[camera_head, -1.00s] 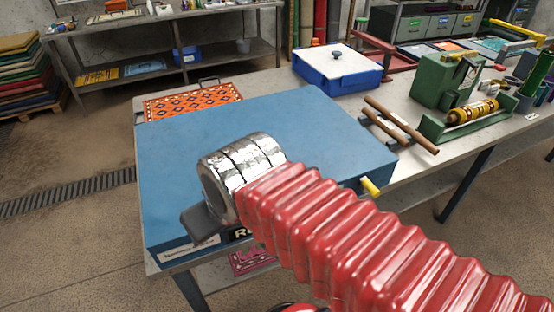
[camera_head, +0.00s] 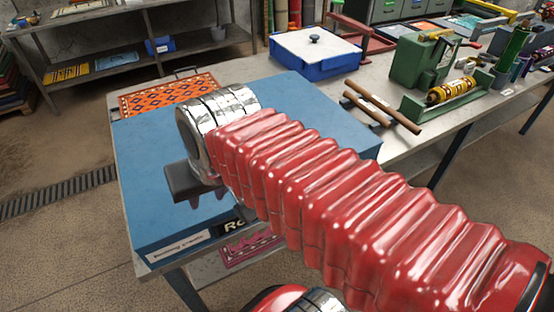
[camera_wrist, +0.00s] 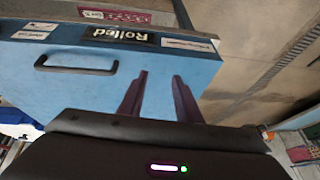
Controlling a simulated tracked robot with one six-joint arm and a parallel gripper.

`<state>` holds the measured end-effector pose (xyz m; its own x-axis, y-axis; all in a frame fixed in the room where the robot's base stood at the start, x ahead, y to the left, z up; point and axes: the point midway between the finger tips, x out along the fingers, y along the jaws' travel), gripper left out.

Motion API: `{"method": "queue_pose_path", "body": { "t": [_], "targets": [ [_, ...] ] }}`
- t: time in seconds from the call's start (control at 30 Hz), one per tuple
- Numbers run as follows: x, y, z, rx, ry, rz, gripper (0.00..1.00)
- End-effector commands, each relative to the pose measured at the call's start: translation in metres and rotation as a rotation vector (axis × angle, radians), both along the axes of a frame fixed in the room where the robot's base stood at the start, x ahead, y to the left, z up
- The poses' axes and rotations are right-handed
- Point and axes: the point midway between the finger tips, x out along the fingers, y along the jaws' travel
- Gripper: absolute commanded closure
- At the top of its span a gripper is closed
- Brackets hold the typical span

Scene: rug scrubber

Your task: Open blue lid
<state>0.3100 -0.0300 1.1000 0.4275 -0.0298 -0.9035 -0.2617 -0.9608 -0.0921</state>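The big blue lid (camera_head: 150,160) lies flat across the near end of the workbench, with labels along its front edge. In the wrist view the blue surface (camera_wrist: 100,85) fills the left and middle, with a black bar handle (camera_wrist: 76,67) and a "Rolled" label (camera_wrist: 120,36). My gripper (camera_head: 206,197) is over the front left part of the lid, its fingers pointing down. In the wrist view my gripper's two fingers (camera_wrist: 161,76) are apart, with nothing between them, to the right of the handle. My red arm hides the middle and right of the lid in the head view.
A patterned orange rug (camera_head: 170,95) lies behind the lid. A blue box with a white top (camera_head: 315,50), two wooden rods (camera_head: 385,110) and a green machine (camera_head: 430,62) stand farther along the bench. Open floor (camera_head: 60,240) is at the left.

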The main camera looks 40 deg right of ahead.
Motion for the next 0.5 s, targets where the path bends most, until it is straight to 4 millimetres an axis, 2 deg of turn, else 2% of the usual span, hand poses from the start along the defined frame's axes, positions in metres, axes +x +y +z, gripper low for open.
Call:
{"method": "queue_pose_path", "body": {
  "t": [0.2,0.5],
  "targets": [
    [0.014,-0.050,0.021,0.143,0.054,-0.407,0.69],
    [0.019,-0.125,0.046,0.336,0.108,-0.972,0.69]
  ]
}}
